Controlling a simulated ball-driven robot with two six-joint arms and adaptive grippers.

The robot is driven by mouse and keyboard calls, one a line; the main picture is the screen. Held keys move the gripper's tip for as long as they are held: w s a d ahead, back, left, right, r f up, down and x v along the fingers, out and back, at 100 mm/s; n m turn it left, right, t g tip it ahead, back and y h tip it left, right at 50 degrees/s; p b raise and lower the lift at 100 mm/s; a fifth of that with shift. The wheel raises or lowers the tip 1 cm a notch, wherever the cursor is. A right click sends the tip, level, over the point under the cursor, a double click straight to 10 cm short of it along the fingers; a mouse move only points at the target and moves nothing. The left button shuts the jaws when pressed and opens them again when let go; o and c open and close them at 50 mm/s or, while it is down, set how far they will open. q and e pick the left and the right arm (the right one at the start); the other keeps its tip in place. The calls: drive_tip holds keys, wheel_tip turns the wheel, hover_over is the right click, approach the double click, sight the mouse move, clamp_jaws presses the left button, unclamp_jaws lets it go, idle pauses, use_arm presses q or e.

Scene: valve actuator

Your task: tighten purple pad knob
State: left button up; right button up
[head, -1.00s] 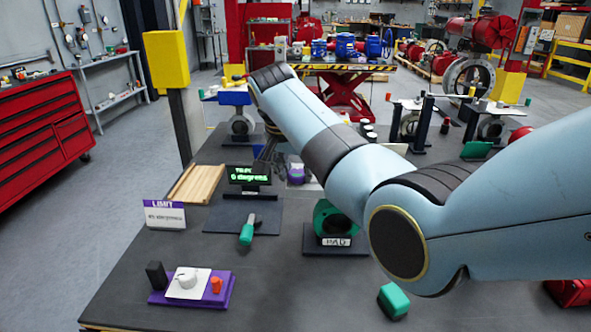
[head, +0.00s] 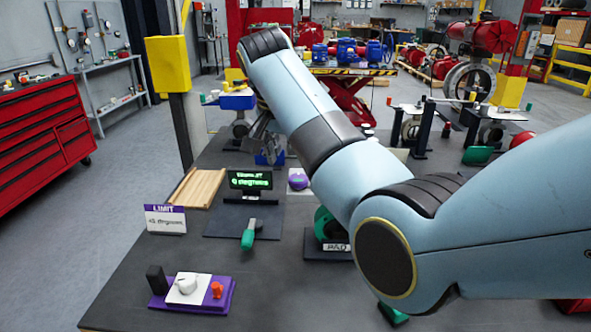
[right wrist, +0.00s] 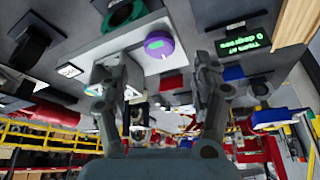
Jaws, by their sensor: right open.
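A white board on a purple pad (head: 217,305) lies at the front left of the dark table. It carries a white round knob (head: 186,283) and a small orange knob (head: 217,290). A separate round purple knob (head: 298,180) sits farther back beside the display; it also shows in the right wrist view (right wrist: 159,45). My right gripper (head: 263,150) is at the far side of the table, partly hidden in the head view. In the right wrist view its fingers (right wrist: 158,72) are apart, with the purple knob seen above and between them, not held. My left gripper is out of view.
The display (head: 250,180) with green text stands behind a green-handled valve (head: 249,236). A LIMIT card (head: 165,218) and wooden tray (head: 197,187) are at left. A black block (head: 157,279) stands beside the white board. My right arm covers the table's right side.

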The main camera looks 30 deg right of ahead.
drive_tip(key=v, duration=0.5)
drive_tip(key=shift+r, duration=0.25)
